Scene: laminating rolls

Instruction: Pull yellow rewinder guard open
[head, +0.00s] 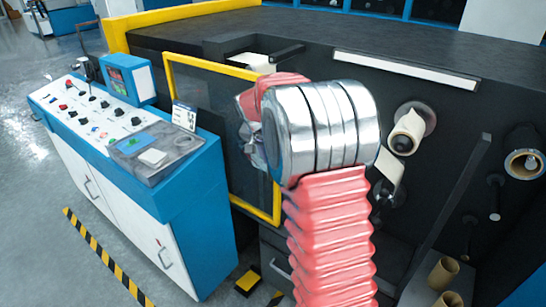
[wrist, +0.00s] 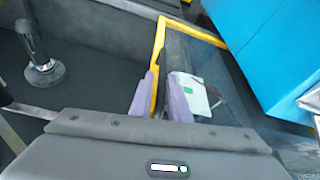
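The rewinder guard (head: 216,67) is a dark see-through panel in a yellow frame on the front of the dark machine. My arm covers its right part in the head view. In the wrist view the yellow frame (wrist: 192,32) runs down between the two purple-grey fingers of my gripper (wrist: 160,76). The yellow bar lies close to the left finger, and a dark gap shows between it and the right finger. The fingers stand apart around the bar. The fingertips are hidden behind my arm in the head view.
A blue and white control console (head: 155,195) with buttons and a screen stands left of the guard. Rolls on spindles (head: 407,130) sit on the machine face to the right. Cardboard cores (head: 443,272) stand low at the right. Striped floor tape (head: 103,255) runs before the console.

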